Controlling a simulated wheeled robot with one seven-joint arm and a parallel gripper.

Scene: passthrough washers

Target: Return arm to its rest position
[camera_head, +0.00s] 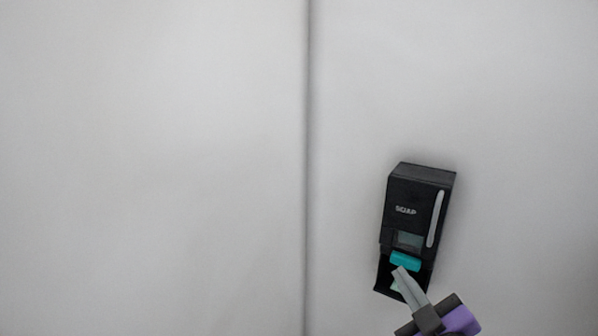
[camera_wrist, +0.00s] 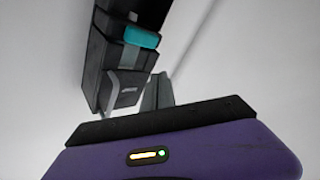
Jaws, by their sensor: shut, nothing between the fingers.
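My gripper (camera_head: 398,272) is shut and empty, low right of centre in the head view. Its grey fingertips overlap the lower part of a black soap dispenser (camera_head: 413,187), just below the dispenser's teal push bar (camera_head: 406,261). I cannot tell whether the fingertips touch it. In the wrist view the dispenser (camera_wrist: 103,60) hangs at the upper left with its teal bar (camera_wrist: 142,37).
The dispenser is fixed on a plain pale wall (camera_head: 520,120). A vertical dark seam (camera_head: 308,150) runs down the wall left of the dispenser. The wall to the left and above is bare, with free room.

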